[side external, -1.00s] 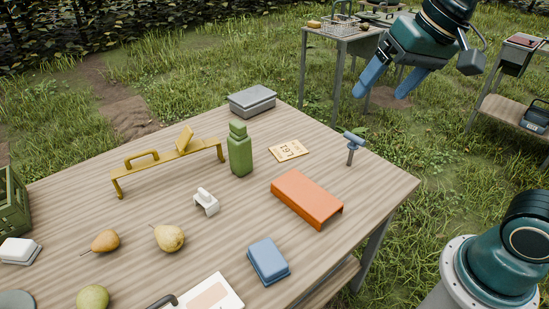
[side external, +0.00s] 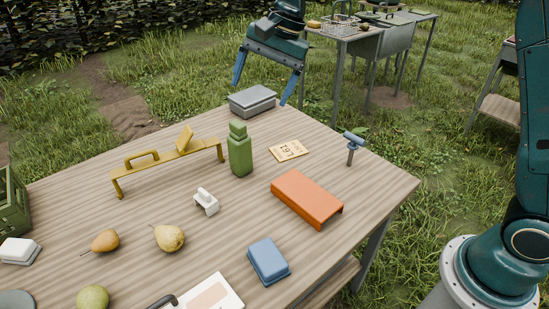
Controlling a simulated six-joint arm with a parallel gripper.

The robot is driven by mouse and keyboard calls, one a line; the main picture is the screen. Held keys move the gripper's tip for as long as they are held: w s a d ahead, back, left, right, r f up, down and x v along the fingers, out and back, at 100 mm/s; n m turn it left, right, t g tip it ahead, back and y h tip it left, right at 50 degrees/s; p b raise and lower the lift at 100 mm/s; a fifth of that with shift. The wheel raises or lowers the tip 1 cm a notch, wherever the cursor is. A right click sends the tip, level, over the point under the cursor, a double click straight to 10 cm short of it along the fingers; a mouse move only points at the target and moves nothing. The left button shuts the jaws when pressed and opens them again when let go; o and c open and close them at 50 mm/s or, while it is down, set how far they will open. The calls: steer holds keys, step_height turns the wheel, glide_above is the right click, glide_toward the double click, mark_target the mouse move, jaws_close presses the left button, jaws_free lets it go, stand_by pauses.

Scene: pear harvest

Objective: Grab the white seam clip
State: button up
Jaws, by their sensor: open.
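The white seam clip (side external: 206,202) is a small white piece with a raised top and short legs. It stands on the wooden table (side external: 130,240) near the middle, between a pear and the orange cover. My gripper (side external: 262,92) is open and empty, with its blue fingers wide apart and pointing down. It is in the air at the back of the picture, around the grey box in the view and well away from the clip. Nothing hides the clip.
A green bottle (side external: 239,152) stands behind the clip, and a yellow handled rail (side external: 170,158) lies behind left. The pear (side external: 169,238) is close at left. The orange cover (side external: 306,198) and blue box (side external: 268,261) are at right. The grey box (side external: 252,100) is at the back edge.

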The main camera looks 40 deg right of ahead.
steer(key=w+a+f+m+g, duration=0.1)
steer(key=w+a+f+m, duration=0.25)
steer(key=w+f, duration=0.4)
steer(key=m+g+y, duration=0.1)
steer(key=m+g, duration=0.1)
steer(key=m, duration=0.1)
glide_toward(204, 190)
steer(key=shift+d+r, duration=0.35)
steer(key=shift+r, duration=0.1)
steer(key=shift+x, duration=4.3)
steer(key=shift+a+f, duration=0.1)
steer(key=shift+x, duration=2.45)
steer(key=shift+a, duration=0.1)
